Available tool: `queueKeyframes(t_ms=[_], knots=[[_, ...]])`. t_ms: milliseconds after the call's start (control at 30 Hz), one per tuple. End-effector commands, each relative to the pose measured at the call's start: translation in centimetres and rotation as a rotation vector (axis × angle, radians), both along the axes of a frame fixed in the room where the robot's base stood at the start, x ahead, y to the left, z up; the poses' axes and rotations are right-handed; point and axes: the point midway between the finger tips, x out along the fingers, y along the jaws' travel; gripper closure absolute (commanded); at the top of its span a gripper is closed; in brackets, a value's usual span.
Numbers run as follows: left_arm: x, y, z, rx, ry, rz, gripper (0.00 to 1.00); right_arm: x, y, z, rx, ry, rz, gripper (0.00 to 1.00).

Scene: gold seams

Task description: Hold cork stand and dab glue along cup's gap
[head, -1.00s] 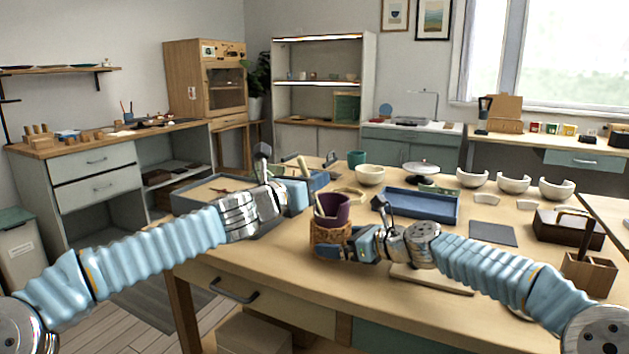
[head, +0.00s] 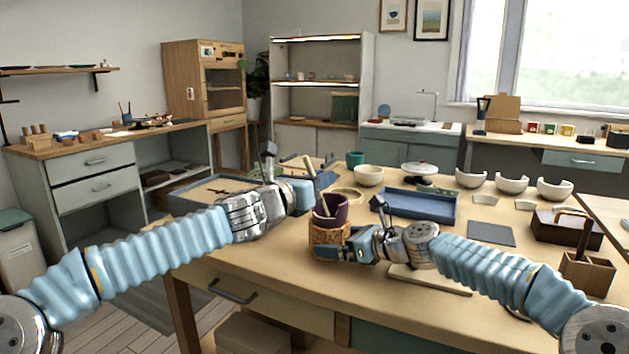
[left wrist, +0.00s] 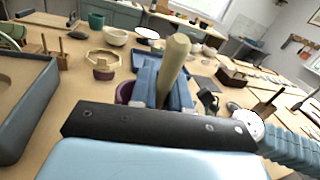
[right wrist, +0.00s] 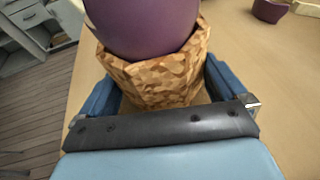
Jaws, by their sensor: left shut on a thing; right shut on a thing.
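The purple cup (head: 337,211) stands in the cork stand (head: 326,237) near the table's front edge. In the right wrist view the cup (right wrist: 143,25) rises out of the faceted cork stand (right wrist: 160,78). My right gripper (right wrist: 160,92) is shut on the stand from the right, one finger on each side. My left gripper (head: 318,180) is above the cup, shut on a pale stick-like glue tool (left wrist: 173,62). The tool's lower end (head: 325,207) is at the cup's mouth. Its tip contact and the cup's gap cannot be made out.
A blue tray (head: 418,204), a cream bowl (head: 368,175) and several white curved pieces stand behind. A sand-coloured tray (head: 215,190) is on the left. A grey mat (head: 491,233) and a brown box (head: 567,230) are on the right. A board (head: 428,281) lies under my right arm.

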Motion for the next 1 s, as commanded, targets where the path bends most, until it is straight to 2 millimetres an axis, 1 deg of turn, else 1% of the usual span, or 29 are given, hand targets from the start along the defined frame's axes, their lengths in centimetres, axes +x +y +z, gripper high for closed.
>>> queueKeyframes(t_ms=[133, 1000], knots=[[-0.15, -0.57, 0.1, 0.0, -0.002, -0.002, 1.0, 0.01, -0.02, 0.0, 0.0, 0.0, 0.0, 0.19], [-0.1, -0.5, -0.42, 0.0, 0.0, 0.0, 1.0, 0.01, -0.02, -0.01, 0.0, 0.0, 0.0, 0.19]])
